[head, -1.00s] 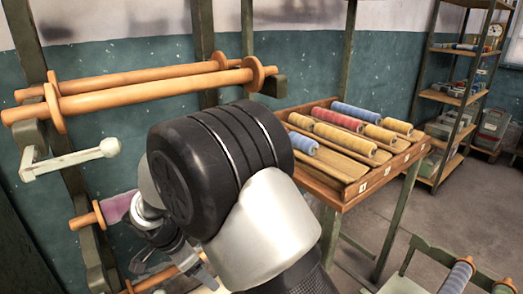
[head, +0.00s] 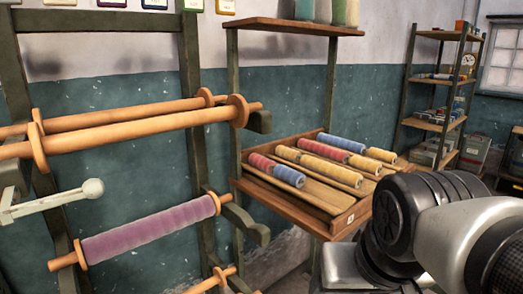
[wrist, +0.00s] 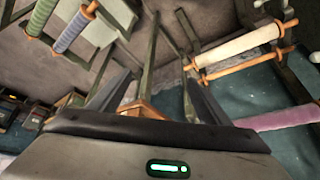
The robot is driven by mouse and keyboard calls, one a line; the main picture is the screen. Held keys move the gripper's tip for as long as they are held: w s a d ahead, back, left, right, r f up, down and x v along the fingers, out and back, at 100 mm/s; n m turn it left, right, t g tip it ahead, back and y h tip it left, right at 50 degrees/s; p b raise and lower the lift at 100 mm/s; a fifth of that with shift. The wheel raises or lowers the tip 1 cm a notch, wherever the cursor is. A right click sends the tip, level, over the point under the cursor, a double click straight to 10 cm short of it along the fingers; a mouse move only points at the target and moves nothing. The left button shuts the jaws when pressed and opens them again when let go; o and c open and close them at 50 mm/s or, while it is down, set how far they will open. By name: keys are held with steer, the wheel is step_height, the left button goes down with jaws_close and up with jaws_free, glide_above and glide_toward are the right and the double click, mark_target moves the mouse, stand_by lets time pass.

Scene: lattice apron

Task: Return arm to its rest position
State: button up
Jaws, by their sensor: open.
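My arm (head: 440,225) is folded at the lower right of the head view, in front of the spool tray's right end. The gripper itself does not show in the head view. In the wrist view my gripper (wrist: 157,92) has its two dark fingers spread wide apart. It is open, and nothing shows between the fingers but the background of floor, wooden posts and wall.
A wooden rack at left carries bare rollers (head: 130,125) and a purple-wrapped roller (head: 150,230). A slanted tray (head: 338,222) holds several coloured spools. Shelving (head: 438,126) stands at the back right. In the wrist view, a cream-wrapped roller (wrist: 240,45) shows upper right.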

step_height(320, 180, up, 26)
steer(key=s+p, duration=0.1)
steer(key=p, duration=2.5)
steer(key=shift+d, duration=0.15)
